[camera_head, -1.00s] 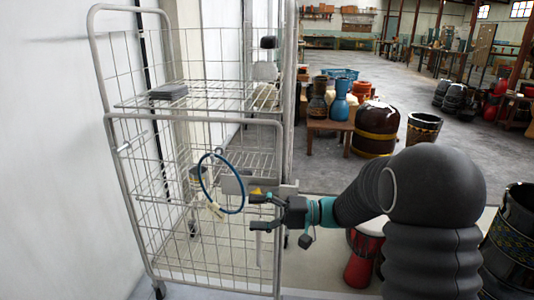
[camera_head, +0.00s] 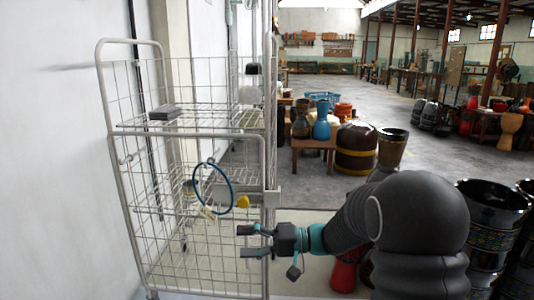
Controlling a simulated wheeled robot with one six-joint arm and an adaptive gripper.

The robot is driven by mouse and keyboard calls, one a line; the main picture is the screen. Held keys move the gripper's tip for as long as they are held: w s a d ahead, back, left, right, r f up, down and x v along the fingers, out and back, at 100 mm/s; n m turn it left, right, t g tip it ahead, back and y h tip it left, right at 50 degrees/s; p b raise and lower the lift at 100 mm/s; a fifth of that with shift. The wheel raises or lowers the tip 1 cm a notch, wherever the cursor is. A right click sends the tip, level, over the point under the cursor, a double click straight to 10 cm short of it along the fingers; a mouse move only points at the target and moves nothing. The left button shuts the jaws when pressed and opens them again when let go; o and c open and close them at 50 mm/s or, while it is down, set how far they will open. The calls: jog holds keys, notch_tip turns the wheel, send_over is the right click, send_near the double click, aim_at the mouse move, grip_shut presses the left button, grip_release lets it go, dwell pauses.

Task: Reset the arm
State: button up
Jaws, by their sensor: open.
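My gripper (camera_head: 246,242) is open and empty at the end of my dark, sleeved arm, low in the middle of the picture. It points left, in front of the right part of the wire roll cage (camera_head: 133,205). A blue ring (camera_head: 231,190) with a pale tag (camera_head: 208,213) hangs on the cage front, above and left of the gripper. A yellow piece (camera_head: 243,202) shows just above the gripper. The gripper is apart from the ring; whether it touches the cage I cannot tell.
A red drum (camera_head: 344,275) is partly hidden behind my arm, and black drums (camera_head: 490,225) stand at the right. A blue goblet drum (camera_head: 322,122) stands on a table behind. The grey floor beyond is open.

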jog(key=w+d+f+t+h, duration=0.5)
jog(key=w+f+t+h, duration=0.15)
jog(key=w+t, duration=0.35)
jog(key=d+f+m+h, duration=0.1)
jog(key=d+f+h, duration=0.1)
jog(key=d+h, duration=1)
jog(key=s+d+r+m+g+h, duration=0.15)
jog(key=s+d, duration=0.25)
jog(key=s, duration=0.5)
jog(key=s+d+r+n+g, duration=0.1)
jog(key=s+d+g, duration=0.25)
jog(key=s, duration=0.65)
jog(key=s+a+r+y, duration=0.1)
jog(key=s+a+r, duration=0.1)
jog(key=s, duration=0.6)
jog(key=s+a+r+m+t+y, duration=0.1)
jog(key=s+r, duration=0.4)
jog(key=s, duration=0.3)
jog(key=shift+s+a, duration=0.35)
